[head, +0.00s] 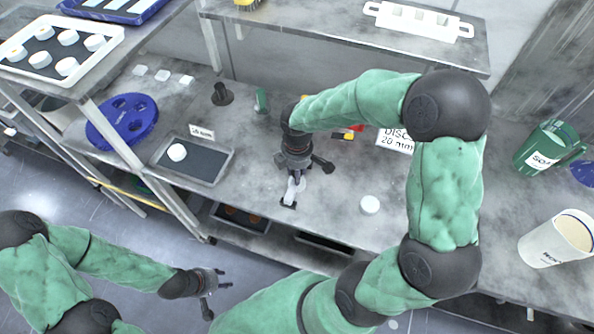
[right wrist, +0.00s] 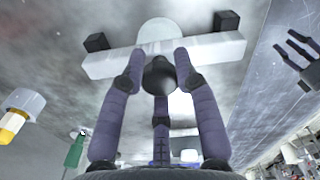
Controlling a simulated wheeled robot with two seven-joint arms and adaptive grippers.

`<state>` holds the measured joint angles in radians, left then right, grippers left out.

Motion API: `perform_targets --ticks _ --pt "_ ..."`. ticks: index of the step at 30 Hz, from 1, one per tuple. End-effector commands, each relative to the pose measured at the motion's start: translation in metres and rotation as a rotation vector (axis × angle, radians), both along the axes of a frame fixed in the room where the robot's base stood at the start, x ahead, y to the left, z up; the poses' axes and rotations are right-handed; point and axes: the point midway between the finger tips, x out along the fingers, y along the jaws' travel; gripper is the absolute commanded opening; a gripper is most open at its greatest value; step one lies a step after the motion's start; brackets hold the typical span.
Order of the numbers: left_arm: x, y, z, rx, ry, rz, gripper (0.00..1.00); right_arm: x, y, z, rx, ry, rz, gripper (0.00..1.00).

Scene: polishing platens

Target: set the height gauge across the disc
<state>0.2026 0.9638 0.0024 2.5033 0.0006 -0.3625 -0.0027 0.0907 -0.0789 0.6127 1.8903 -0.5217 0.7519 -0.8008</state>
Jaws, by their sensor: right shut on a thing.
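My right gripper (head: 294,180) points down over the bench and is shut on the dark knob of the height gauge. In the right wrist view the gauge is a pale bar (right wrist: 110,64) with a black block near each end. A round pale disc (right wrist: 160,28) shows beyond the bar, partly covered by it; I cannot tell whether they touch. In the head view the gripper hides much of the gauge (head: 290,196). Another white disc (head: 370,204) lies on the bench to the right. My left gripper (head: 218,292) is open and empty, in front of the bench.
A dark tray (head: 210,172) with a white disc and a thickness card (head: 202,131) lies to the left. A "DISC 20 mm" card (head: 396,141) stands behind my right arm. A blue holed plate (head: 122,122), green jug (head: 545,146) and white tub (head: 552,240) stand farther out.

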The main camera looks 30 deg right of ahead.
Motion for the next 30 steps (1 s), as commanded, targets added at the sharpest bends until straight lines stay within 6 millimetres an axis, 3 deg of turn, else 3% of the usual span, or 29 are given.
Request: perform_targets --ticks 8,9,11,23,30 --pt "0.0 0.0 -0.001 0.0 0.0 0.0 0.4 0.0 0.0 -0.002 0.0 -0.001 0.0 0.0" --pt "0.0 0.0 -0.001 0.0 0.0 0.0 0.4 0.0 0.0 -0.001 0.0 -0.001 0.0 0.42" --pt "0.0 0.0 -0.001 0.0 0.0 0.0 0.4 0.0 0.0 -0.001 0.0 -0.001 0.0 0.59" --pt "0.0 0.0 -0.001 0.0 0.0 0.0 0.4 0.0 0.0 0.002 0.0 -0.001 0.0 0.59" --pt "0.0 0.0 -0.001 0.0 0.0 0.0 0.4 0.001 0.0 0.036 0.0 -0.004 0.0 0.59"
